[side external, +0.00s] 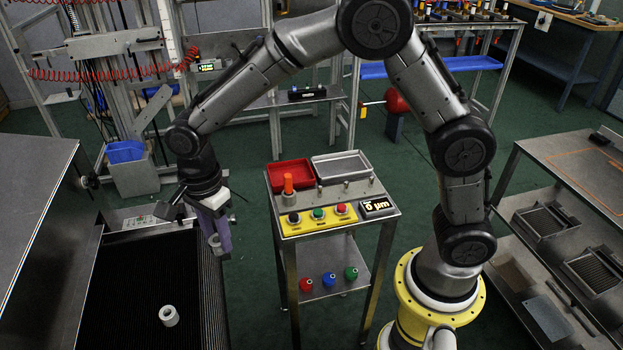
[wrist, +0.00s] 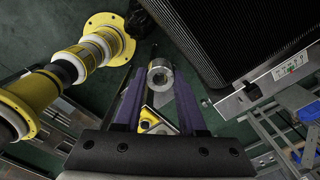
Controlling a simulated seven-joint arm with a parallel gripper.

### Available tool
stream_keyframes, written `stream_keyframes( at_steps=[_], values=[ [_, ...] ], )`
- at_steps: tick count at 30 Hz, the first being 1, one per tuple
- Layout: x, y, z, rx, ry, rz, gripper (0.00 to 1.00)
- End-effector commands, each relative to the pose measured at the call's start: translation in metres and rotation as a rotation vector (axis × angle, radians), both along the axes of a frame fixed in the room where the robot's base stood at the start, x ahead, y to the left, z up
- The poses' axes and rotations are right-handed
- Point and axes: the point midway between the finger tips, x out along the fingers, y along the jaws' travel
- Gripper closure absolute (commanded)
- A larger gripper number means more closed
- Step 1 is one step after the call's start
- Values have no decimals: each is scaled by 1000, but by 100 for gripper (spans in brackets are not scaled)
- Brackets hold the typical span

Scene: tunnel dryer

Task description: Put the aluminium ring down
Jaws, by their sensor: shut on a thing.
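My gripper (side external: 217,236), with purple fingers, points down and is shut on a small aluminium ring (side external: 215,242) at its fingertips. In the wrist view the ring (wrist: 160,72) sits between the two fingertips of my gripper (wrist: 160,78), its round hole showing. The held ring is in the air near the right edge of the dark ribbed conveyor belt (side external: 130,285). A second, similar pale ring (side external: 169,315) stands on the belt, apart from my gripper. The belt also shows at the upper right of the wrist view (wrist: 235,35).
A grey metal cover (side external: 30,190) borders the belt's left side. Much of the belt is bare.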

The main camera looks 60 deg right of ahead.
Motion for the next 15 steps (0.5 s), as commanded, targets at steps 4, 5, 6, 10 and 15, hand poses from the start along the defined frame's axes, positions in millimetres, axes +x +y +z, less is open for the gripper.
stream_keyframes(
  at_steps=[4, 5, 6, 10, 15],
  values=[
    [-7, -4, -5, -6, 12, -89, 100],
    [-8, -11, -5, -7, 15, -124, 100],
    [-8, -22, -5, -8, 17, -175, 100],
    [-7, -56, -4, -10, 22, -319, 100],
    [-11, -116, -1, -12, 28, -545, 100]
  ],
)
